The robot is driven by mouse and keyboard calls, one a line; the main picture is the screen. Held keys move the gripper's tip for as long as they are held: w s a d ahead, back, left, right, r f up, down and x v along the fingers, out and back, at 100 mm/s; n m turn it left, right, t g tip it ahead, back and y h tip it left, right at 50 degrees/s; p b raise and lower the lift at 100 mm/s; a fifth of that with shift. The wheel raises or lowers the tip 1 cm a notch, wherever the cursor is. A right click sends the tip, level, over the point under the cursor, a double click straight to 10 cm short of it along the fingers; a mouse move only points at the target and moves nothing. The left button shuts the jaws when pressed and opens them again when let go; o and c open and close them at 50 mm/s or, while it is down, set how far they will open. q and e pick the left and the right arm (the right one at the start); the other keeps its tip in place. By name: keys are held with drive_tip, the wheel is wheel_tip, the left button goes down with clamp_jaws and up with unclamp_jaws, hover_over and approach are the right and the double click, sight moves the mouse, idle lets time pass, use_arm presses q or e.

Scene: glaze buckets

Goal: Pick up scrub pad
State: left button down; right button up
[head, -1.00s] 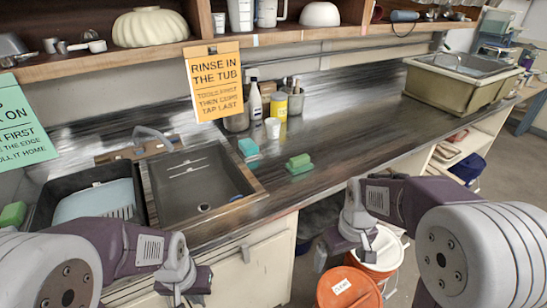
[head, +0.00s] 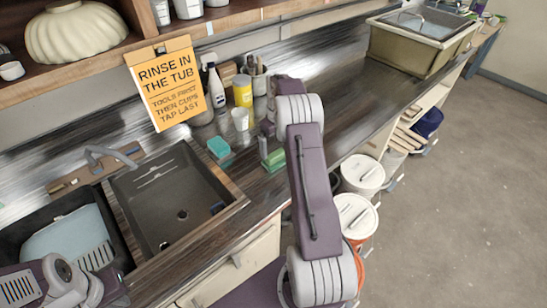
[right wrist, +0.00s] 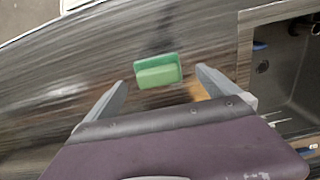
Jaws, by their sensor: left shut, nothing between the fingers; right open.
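The green scrub pad (head: 274,160), a small block with a lighter green part and a darker green part, lies on the counter right of the sink. My right gripper (head: 265,144) is over the counter beside it, and the arm hides part of that area. In the right wrist view the pad (right wrist: 157,72) lies beyond and between the tips of my open right gripper (right wrist: 160,80). The fingers are apart from it and empty. My left gripper (head: 98,292) is at the lower left, near the sink's front, shut and empty.
A teal sponge (head: 219,147) lies left of the pad. A white cup (head: 240,119), a yellow container (head: 243,92) and a spray bottle (head: 216,86) stand behind. The sink (head: 175,200) is to the left. Lidded buckets (head: 361,174) stand below the counter's edge. The counter beyond is clear.

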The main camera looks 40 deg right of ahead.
sight(277, 155)
drive_tip(key=shift+w+f, duration=0.35)
drive_tip(key=shift+f, duration=0.25)
drive_tip(key=shift+w+f, duration=0.35)
drive_tip(key=shift+f, duration=0.2)
drive_tip(key=shift+d+f, duration=0.1)
drive_tip(key=shift+f, duration=0.05)
drive_tip(key=shift+s+d+f+p, duration=0.15)
drive_tip(key=shift+f+p, duration=0.35)
drive_tip(key=shift+s+d+f+p, duration=0.15)
drive_tip(key=shift+f+p, duration=0.3)
drive_tip(key=shift+f, duration=0.05)
wheel_tip(277, 155, down, 2)
drive_tip(key=shift+w+f, duration=0.1)
drive_tip(key=shift+f, duration=0.05)
drive_tip(key=shift+w+f, duration=0.2)
drive_tip(key=shift+f, duration=0.05)
drive_tip(key=shift+s+r, duration=0.15)
drive_tip(key=c, duration=1.2)
drive_tip(key=shift+c, duration=1.2)
use_arm(q)
drive_tip(key=shift+w+r, duration=0.25)
drive_tip(key=shift+r, duration=0.25)
drive_tip(key=shift+w+r, duration=0.2)
drive_tip(key=shift+r, duration=0.3)
drive_tip(key=shift+f, duration=0.1)
use_arm(e)
drive_tip(key=shift+r, duration=0.1)
